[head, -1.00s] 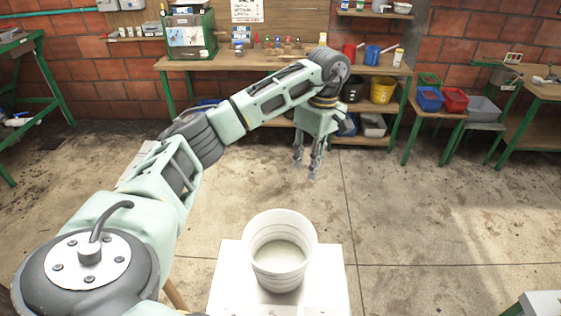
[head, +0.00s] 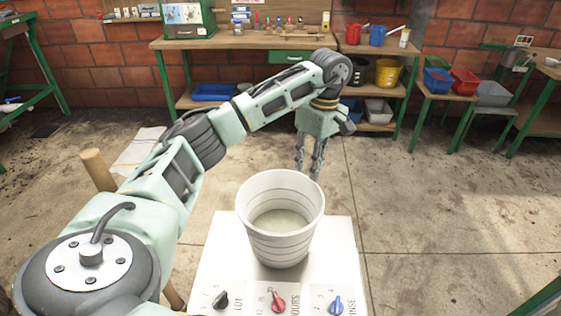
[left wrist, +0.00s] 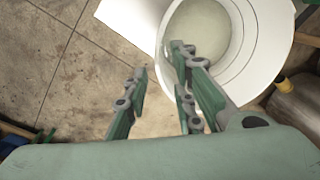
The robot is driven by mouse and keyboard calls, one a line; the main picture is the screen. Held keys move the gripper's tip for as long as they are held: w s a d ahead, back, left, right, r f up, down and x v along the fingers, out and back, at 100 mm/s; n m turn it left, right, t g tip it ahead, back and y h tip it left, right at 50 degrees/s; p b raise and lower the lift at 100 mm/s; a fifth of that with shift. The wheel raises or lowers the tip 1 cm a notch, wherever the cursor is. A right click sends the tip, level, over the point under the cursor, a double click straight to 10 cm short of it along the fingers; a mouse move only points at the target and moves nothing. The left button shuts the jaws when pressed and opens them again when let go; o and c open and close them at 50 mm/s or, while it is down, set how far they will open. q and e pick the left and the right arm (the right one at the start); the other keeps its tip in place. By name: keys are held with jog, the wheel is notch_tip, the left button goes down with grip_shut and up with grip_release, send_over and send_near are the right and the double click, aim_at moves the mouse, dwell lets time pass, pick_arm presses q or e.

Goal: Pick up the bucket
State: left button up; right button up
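The white bucket (head: 280,241) stands upright on a white stand (head: 212,262), and its open top shows an inside with a pale bottom. My left gripper (head: 308,172) points down just behind the bucket's far rim in the head view. My right gripper is in neither view.
The stand's front has a black knob (head: 221,300), a red knob (head: 278,301) and a blue knob (head: 336,305). A wooden workbench (head: 230,42) runs along the brick wall. A small table (head: 440,88) holds bins. The concrete floor (head: 420,210) is clear on the right.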

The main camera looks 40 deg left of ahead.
aim_at(306, 196)
pick_arm(q)
jog(key=f, duration=0.2)
jog(key=f+p, duration=0.1)
jog(key=f, duration=0.3)
jog(key=shift+s+f, duration=0.4)
jog(key=f, duration=0.1)
jog(key=f+p, duration=0.1)
jog(key=f, duration=0.1)
jog(key=f+p, duration=0.1)
jog(key=f, duration=0.1)
jog(key=shift+s+a+f, duration=0.15)
jog(key=shift+s+a, duration=0.05)
jog(key=shift+s, duration=0.2)
jog(key=shift+f, duration=0.2)
grip_shut()
jog(key=shift+w+r, duration=0.15)
